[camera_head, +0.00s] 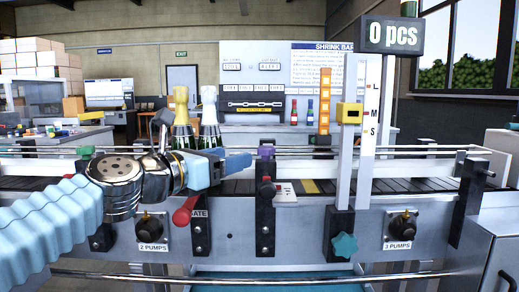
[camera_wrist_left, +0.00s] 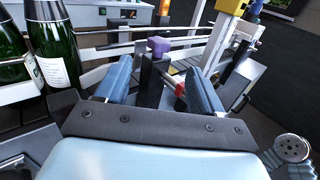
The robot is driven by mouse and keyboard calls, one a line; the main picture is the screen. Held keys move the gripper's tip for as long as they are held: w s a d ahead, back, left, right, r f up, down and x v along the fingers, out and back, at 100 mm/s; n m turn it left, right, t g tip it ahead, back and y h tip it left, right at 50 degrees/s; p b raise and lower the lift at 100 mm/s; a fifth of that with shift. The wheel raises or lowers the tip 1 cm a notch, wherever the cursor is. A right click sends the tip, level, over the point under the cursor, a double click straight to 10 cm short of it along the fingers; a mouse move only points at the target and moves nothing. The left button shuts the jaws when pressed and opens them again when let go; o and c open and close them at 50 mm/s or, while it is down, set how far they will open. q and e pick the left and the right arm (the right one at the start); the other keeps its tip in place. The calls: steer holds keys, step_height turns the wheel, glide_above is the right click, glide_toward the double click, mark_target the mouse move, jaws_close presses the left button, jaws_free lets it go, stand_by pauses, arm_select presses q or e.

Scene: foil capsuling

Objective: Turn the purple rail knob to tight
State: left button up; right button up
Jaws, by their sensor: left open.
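The purple rail knob (camera_head: 266,151) sits on top of a black upright post at the front rail of the conveyor. In the left wrist view the purple knob (camera_wrist_left: 159,46) shows beyond the fingertips, roughly midway between them. My left gripper (camera_head: 238,162) reaches in from the left, just left of the knob in the head view. Its two blue fingers (camera_wrist_left: 158,82) are spread apart and empty, with the black post seen between them. I see no contact with the knob. My right gripper is not in view.
Two green bottles with gold and white tops (camera_head: 182,125) stand behind my left gripper. A red handle (camera_head: 186,213) is below it. A yellow block (camera_head: 349,113) on a tall post and a teal star knob (camera_head: 345,245) are to the right. Metal rails (camera_head: 420,152) run along the conveyor.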

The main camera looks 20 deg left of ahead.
mark_target(259, 151)
arm_select(q)
steer(key=x, duration=1)
steer(key=shift+w+p, duration=0.25)
steer(key=shift+p, duration=0.1)
steer(key=c, duration=1.1)
steer(key=shift+o, duration=0.2)
steer(key=shift+f, duration=0.1)
